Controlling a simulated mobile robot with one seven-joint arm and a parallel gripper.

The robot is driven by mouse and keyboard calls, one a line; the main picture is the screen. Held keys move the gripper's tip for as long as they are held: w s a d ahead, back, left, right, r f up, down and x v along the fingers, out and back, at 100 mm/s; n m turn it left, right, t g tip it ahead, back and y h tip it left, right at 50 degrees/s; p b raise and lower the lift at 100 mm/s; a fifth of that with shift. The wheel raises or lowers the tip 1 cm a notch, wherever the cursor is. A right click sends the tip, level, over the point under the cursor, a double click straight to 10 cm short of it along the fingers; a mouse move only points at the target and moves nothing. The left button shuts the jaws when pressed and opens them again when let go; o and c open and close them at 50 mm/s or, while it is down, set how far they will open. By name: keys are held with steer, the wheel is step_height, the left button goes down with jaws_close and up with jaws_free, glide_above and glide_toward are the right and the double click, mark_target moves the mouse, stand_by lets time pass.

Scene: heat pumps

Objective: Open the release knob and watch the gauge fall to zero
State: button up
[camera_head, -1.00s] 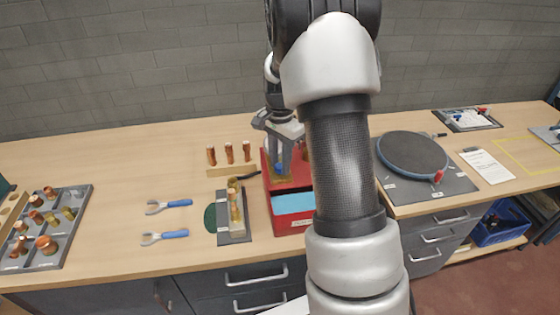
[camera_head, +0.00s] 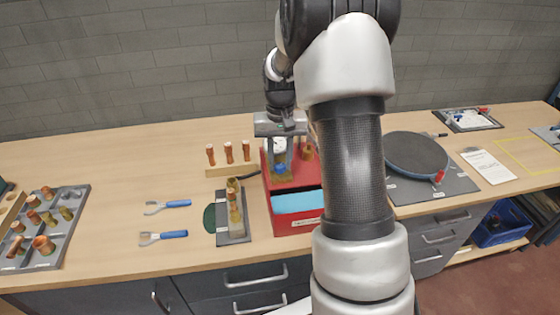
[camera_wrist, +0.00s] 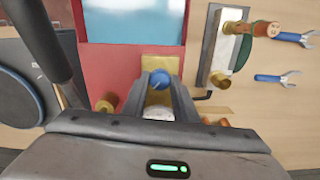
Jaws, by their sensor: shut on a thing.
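The blue release knob (camera_head: 280,168) sits on a brass block on the red unit (camera_head: 297,202). It also shows in the wrist view (camera_wrist: 159,77), between the two fingertips. My gripper (camera_head: 281,164) points down from above and is shut on the knob, a finger on each side. The white gauge face (camera_head: 279,145) shows between my fingers behind the knob. It is partly visible in the wrist view (camera_wrist: 158,113), below the knob. Its needle is too small to read.
A grey fixture with a brass and copper part (camera_head: 235,208) stands close to the left. A wooden rack with copper pieces (camera_head: 230,172) is behind it. Two blue-handled tools (camera_head: 163,237) lie farther left. A round dark plate (camera_head: 414,154) is at the right, behind my arm.

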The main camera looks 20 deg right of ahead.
mark_target(280, 165)
steer(key=n, duration=0.7)
stand_by(0.6)
steer(key=o, duration=0.8)
steer(key=shift+r, duration=0.1)
step_height(280, 165, up, 17)
steer(key=shift+r, duration=0.15)
